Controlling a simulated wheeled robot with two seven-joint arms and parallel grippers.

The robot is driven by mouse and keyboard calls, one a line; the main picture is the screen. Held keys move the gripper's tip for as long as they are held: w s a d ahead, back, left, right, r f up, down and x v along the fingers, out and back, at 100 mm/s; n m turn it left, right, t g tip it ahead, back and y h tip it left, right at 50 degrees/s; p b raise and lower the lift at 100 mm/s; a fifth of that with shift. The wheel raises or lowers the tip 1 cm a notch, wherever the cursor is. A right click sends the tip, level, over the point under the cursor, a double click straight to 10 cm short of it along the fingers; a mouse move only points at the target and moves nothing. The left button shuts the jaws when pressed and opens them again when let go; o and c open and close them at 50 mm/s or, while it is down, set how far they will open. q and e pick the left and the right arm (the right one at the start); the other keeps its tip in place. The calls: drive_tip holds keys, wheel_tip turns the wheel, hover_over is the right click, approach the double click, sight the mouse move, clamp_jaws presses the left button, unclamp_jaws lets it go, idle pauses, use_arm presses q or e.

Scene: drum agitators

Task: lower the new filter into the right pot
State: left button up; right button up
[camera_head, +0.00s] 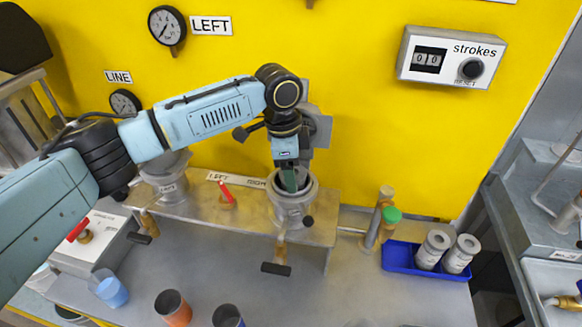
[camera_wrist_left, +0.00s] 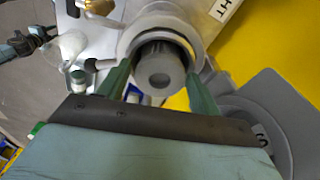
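The right pot (camera_head: 292,211) is a grey metal cup on the raised steel shelf, with an open top. My left gripper (camera_head: 289,181) points down into its mouth; the pot's ring also shows in the left wrist view (camera_wrist_left: 127,42). There, the new filter (camera_wrist_left: 160,74), a grey cylinder with a round end, stands between the two green fingers (camera_wrist_left: 160,72), inside the ring's outline. The fingers lie close along both its sides, and I take them as shut on it. How deep it sits is hidden. My right gripper is not in view.
The left pot (camera_head: 166,183) stands further left on the shelf (camera_head: 240,222). A blue tray (camera_head: 396,263) with two grey canisters (camera_head: 433,250) is at the right. The yellow wall is close behind.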

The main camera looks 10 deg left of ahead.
use_arm(q)
drive_tip(key=shift+o, duration=1.2)
wheel_tip(320, 180, up, 13)
drive_tip(key=a, duration=0.1)
drive_tip(key=shift+s+a+r, duration=0.2)
drive_tip(key=shift+a, duration=0.1)
drive_tip(key=shift+f, duration=0.1)
